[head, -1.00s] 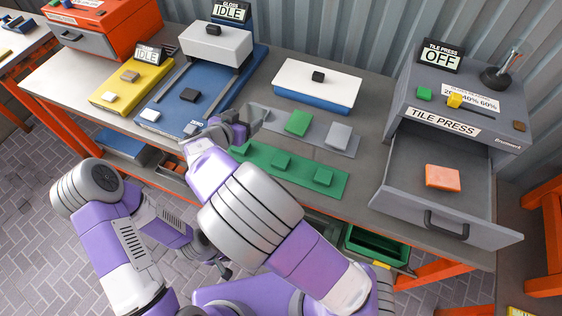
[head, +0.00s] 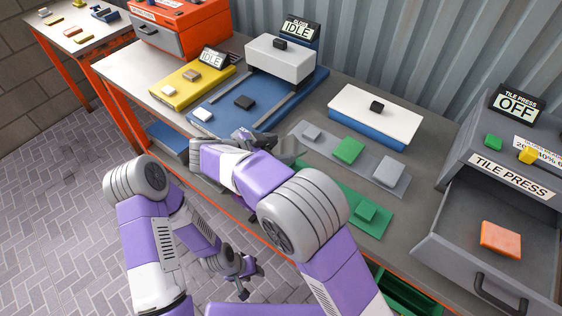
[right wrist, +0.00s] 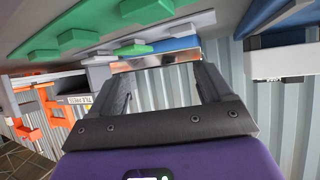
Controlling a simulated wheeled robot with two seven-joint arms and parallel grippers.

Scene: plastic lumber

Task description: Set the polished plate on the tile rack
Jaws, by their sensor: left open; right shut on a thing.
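My right gripper (head: 268,142) is over the workbench, in front of the gloss machine's blue base. It is shut on a shiny plate (right wrist: 155,61), which shows in the right wrist view as a thin reflective strip across the two fingertips. In the head view the plate is mostly hidden by the gripper. My left gripper (head: 246,278) is open and empty, low over the brick floor in front of the bench. I cannot tell for sure which thing is the tile rack; a grey strip (head: 368,171) and a green strip (head: 375,221) bearing small blocks lie on the bench.
The gloss machine (head: 280,60) reads IDLE, as does the yellow unit (head: 180,90). A white-topped blue box (head: 375,115) stands behind the strips. The tile press (head: 510,175) reads OFF; its open drawer holds an orange tile (head: 501,239). A side table (head: 85,35) holds small pieces.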

